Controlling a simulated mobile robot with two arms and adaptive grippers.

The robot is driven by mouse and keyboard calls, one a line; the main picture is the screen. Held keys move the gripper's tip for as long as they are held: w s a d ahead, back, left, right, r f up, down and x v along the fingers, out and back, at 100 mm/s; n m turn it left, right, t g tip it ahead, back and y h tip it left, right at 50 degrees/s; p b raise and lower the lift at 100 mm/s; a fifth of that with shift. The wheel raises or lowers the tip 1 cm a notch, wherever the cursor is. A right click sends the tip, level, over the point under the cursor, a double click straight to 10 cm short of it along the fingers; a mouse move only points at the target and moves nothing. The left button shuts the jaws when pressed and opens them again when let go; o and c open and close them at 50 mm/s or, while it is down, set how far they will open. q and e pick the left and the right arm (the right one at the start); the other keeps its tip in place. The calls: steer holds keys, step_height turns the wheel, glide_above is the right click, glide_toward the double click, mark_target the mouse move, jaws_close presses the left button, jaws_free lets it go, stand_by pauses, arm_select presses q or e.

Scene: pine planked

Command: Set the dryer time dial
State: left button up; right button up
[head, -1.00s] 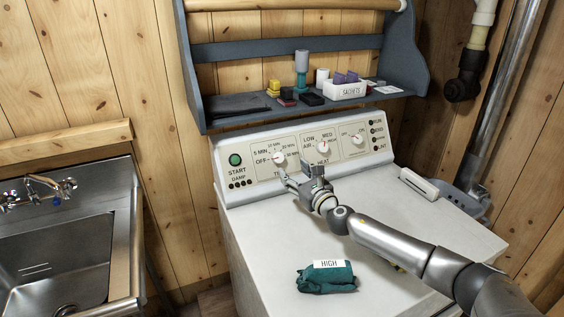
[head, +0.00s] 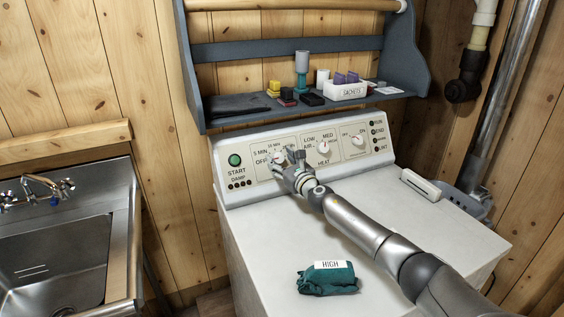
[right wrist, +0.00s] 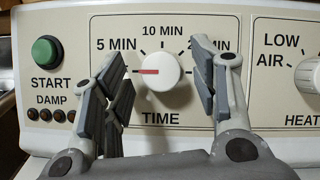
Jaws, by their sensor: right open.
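The white time dial (right wrist: 166,70) is in the middle of the right wrist view, on the dryer's control panel above the word TIME. Its red pointer points left, below the 5 MIN label; the label at its tip is hidden behind a finger. In the head view the dial (head: 279,155) is partly covered by my gripper. My right gripper (head: 287,158) is open at the panel, with one finger on each side of the dial. In the right wrist view, gaps show between the fingers (right wrist: 163,80) and the dial. My left gripper is out of view.
The heat dial (right wrist: 311,75) is right of the time dial, and the green start button (right wrist: 46,51) is left. A shelf (head: 225,121) with small items hangs above the panel. A teal cloth with a HIGH card (head: 328,278) lies on the dryer top (head: 270,245).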

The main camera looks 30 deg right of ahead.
steer(key=c, duration=1)
